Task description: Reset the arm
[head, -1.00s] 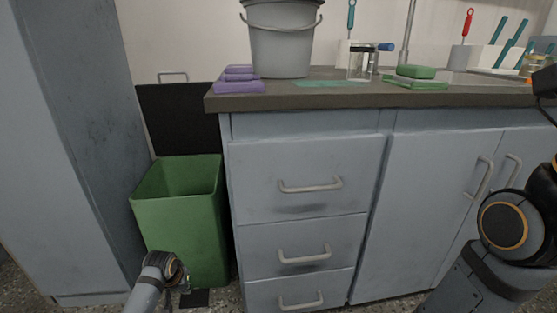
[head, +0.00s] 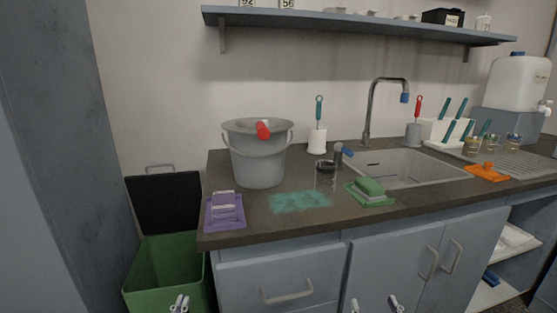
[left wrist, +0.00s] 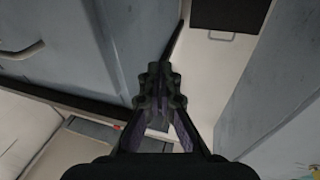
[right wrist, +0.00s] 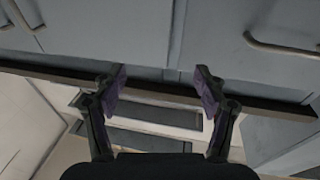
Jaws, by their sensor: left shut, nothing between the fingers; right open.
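My left gripper (head: 179,303) shows at the bottom edge of the head view, in front of the green bin. In the left wrist view its fingers (left wrist: 158,85) are together with nothing between them. My right gripper (head: 374,304) shows at the bottom edge of the head view, in front of the cabinet doors. In the right wrist view its fingers (right wrist: 158,85) are spread apart and empty. Both grippers are below the counter top and apart from the things on it. Most of both arms is out of the head view.
The counter (head: 330,216) holds a grey bucket (head: 258,160), a purple sponge holder (head: 224,211), a teal powder patch (head: 300,202), a green sponge (head: 369,187) and a sink (head: 405,168). A green bin (head: 160,268) stands left of the cabinet. A shelf (head: 350,24) hangs above.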

